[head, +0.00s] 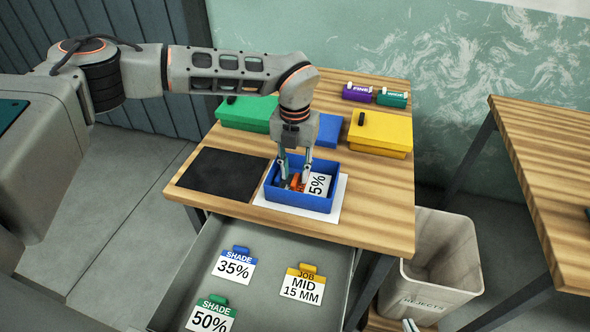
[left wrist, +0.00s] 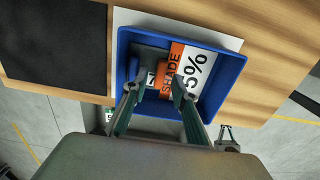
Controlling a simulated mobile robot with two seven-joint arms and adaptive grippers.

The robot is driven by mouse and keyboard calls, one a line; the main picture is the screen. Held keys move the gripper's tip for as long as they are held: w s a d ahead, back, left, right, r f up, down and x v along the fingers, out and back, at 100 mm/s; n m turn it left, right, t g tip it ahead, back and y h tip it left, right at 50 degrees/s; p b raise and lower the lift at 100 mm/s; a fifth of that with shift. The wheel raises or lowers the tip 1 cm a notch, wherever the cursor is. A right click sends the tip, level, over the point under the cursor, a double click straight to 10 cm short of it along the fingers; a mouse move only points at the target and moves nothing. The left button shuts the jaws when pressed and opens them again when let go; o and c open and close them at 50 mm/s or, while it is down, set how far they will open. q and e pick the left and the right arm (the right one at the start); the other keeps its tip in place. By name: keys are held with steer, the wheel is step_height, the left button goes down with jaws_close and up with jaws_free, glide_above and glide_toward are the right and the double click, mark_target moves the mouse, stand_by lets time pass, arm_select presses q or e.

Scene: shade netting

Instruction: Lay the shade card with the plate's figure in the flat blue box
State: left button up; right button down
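The flat blue box (head: 322,205) stands open on a white sheet on the wooden table; it also shows in the left wrist view (left wrist: 236,72). A white shade card with an orange band (left wrist: 198,66) lies inside it, reading "SHADE" and "5%"; any digit before the 5 is hidden. Beside it in the box is a dark grey piece (left wrist: 150,55) with a white label showing a 7, partly covered. My left gripper (head: 295,172) reaches down into the box, fingers apart around the card's orange tab, with a visible gap.
An open grey drawer (head: 265,300) holds a blue 35% card (head: 235,266), a green 50% card (head: 210,316) and a yellow job card (head: 302,285). Green (head: 245,114) and yellow (head: 380,132) boxes stand behind. A rejects bin (head: 435,262) is at right.

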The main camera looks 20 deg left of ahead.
arm_select(q)
steer(key=shift+r, duration=0.3)
step_height(320, 180, up, 13)
steer(key=shift+f+b, duration=0.15)
steer(key=shift+b, duration=0.2)
